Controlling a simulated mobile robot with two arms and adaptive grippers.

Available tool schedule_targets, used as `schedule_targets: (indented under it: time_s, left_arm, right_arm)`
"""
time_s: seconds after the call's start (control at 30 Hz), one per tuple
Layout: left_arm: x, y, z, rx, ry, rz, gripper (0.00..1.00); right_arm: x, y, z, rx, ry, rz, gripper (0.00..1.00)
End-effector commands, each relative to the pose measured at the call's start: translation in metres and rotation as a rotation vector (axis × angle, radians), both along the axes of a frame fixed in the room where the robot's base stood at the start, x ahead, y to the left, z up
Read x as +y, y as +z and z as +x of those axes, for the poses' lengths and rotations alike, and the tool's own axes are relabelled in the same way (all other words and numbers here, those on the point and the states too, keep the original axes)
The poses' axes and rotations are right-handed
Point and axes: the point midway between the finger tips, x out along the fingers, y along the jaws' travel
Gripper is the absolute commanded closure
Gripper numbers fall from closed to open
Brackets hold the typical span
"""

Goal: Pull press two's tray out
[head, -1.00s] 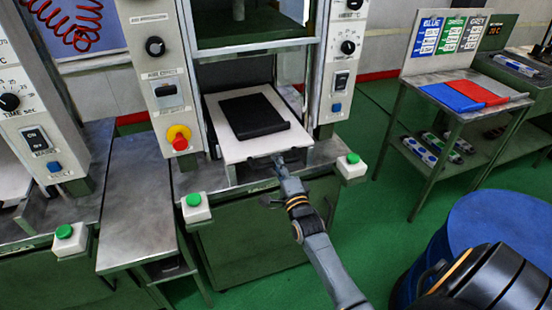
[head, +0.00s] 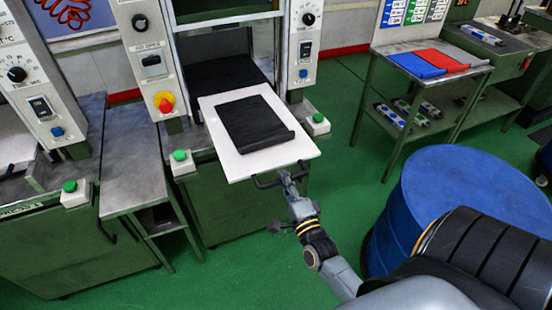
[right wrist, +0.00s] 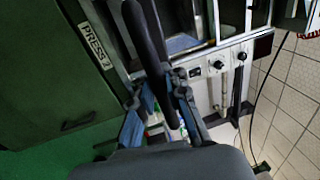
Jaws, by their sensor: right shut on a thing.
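Press two's white tray (head: 292,153) slants out of the middle press in the head view, most of it beyond the press opening. A black mould sheet (head: 255,121) lies on it. The tray has a dark handle (head: 264,184) on its front edge. My right gripper (head: 286,179) is at this handle, shut on it. In the right wrist view, the dark handle bar (right wrist: 147,38) runs between the fingers of my right gripper (right wrist: 160,88). My left gripper is not in view.
A blue drum (head: 478,200) stands at the right, close to my right arm. Green-button boxes (head: 316,124) flank the press. A side table (head: 432,60) holds blue and red sheets. Green floor is open in front of the press.

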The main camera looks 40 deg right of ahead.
Motion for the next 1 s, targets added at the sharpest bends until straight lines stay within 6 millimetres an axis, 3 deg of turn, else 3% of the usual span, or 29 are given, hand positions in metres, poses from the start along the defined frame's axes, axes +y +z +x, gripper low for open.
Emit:
schedule_targets:
  time_s: [0.1, 0.33, 0.87, 0.9, 1.0]
  left_arm:
    - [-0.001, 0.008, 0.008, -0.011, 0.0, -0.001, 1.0]
    - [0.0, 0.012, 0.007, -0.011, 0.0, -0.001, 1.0]
    - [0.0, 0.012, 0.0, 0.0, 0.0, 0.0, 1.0]
    - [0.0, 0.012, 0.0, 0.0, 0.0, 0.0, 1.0]
    - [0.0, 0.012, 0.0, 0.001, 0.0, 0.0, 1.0]
  right_arm:
    - [0.006, -0.002, -0.023, 0.011, 0.001, 0.001, 1.0]
    - [0.011, -0.003, -0.047, 0.009, 0.001, 0.003, 1.0]
    - [0.013, -0.004, -0.055, 0.009, 0.001, 0.003, 1.0]
    - [0.013, -0.004, -0.054, 0.009, 0.001, 0.003, 0.81]
    - [0.013, -0.004, -0.054, 0.008, 0.001, 0.003, 0.64]
